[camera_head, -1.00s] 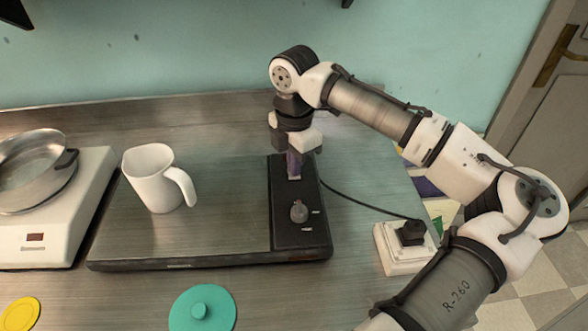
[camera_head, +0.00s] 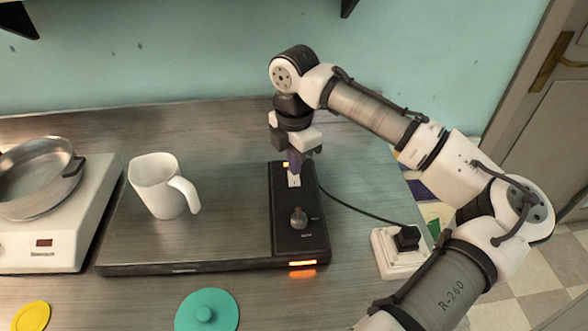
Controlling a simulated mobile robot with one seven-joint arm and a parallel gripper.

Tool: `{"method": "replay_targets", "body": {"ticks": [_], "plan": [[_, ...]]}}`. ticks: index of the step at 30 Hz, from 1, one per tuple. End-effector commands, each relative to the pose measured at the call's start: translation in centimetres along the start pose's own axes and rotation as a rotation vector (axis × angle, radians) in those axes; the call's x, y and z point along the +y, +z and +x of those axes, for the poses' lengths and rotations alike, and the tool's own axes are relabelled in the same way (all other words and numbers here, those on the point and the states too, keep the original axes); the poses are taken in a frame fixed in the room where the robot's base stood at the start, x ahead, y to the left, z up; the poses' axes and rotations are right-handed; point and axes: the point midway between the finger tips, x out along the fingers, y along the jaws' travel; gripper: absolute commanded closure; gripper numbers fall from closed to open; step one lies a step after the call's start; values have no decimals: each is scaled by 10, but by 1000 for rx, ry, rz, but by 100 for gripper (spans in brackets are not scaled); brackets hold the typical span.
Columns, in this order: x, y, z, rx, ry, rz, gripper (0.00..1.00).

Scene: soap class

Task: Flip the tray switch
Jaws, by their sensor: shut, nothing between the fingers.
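The tray (camera_head: 225,236) is a dark, flat metal plate with a black control panel (camera_head: 287,228) on its right side. The tray switch (camera_head: 294,181) is a small white rocker near the back of the panel, partly hidden by my gripper. An orange light glows beside it, and another orange light (camera_head: 302,263) glows on the panel's front edge. My gripper (camera_head: 295,165) points down over the switch, shut and empty, with its purple fingertips at or just above it. Whether they touch cannot be told.
A white mug (camera_head: 162,186) stands on the tray's left part. A steel pot (camera_head: 38,178) sits on a white scale-like unit (camera_head: 58,243) at left. A teal lid (camera_head: 207,314) and yellow disc (camera_head: 32,317) lie in front. A cable runs to a white socket box (camera_head: 400,252) at right.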

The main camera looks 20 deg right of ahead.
Motion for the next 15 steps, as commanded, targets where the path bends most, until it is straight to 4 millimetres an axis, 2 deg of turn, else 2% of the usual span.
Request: {"method": "replay_targets", "body": {"ticks": [1, 6, 15], "plan": [[0, 0, -8, 1, 1, 0, 100], [0, 0, -22, 0, 1, 0, 100], [0, 0, -38, 0, 1, 0, 100]]}}
